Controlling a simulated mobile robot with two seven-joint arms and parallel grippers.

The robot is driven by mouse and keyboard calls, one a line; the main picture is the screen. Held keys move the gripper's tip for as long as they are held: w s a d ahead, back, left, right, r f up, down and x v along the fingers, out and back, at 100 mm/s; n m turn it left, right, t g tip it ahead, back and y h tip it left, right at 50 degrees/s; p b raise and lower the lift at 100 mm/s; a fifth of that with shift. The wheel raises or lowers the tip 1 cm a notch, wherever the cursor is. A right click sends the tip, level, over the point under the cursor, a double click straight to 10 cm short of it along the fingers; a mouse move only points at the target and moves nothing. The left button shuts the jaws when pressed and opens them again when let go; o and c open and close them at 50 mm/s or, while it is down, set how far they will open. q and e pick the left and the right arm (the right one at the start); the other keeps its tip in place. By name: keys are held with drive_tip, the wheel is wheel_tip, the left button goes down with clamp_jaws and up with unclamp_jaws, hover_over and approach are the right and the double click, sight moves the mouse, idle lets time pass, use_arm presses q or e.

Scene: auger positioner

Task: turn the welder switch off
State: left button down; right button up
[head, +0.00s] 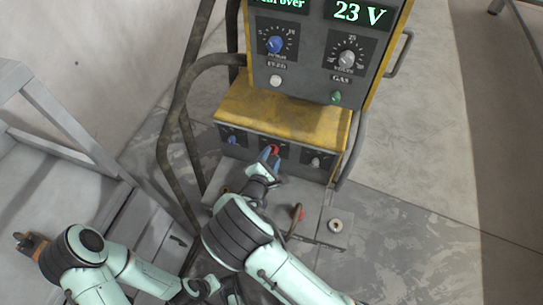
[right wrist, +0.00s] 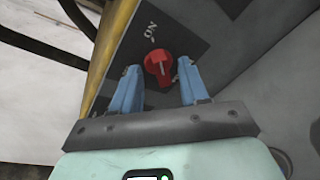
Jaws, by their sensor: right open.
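The welder (head: 320,50) is a yellow and dark grey cabinet with a lower front box. Its red rotary switch (head: 275,149) is in the middle of the lower box's front panel. In the right wrist view the red switch (right wrist: 158,64) has a white mark, and "ON" is printed above it, slightly left. My right gripper (head: 268,153) is at that panel. Its blue fingers (right wrist: 156,75) are open, one on each side of the switch, with visible gaps. The "OFF" label is not readable. My left arm is at the lower left; its gripper fingers do not show.
The upper panel has dials, a green knob (head: 336,98) and a lit "23 V" display (head: 361,13). Bent metal rails frame the welder. Grey steps (head: 60,200) stand at left. Floor at right is clear.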

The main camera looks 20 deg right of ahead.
drive_tip(key=shift+w+d+f, duration=0.15)
drive_tip(key=shift+w+d, duration=0.25)
drive_tip(key=shift+w, duration=0.2)
clamp_jaws()
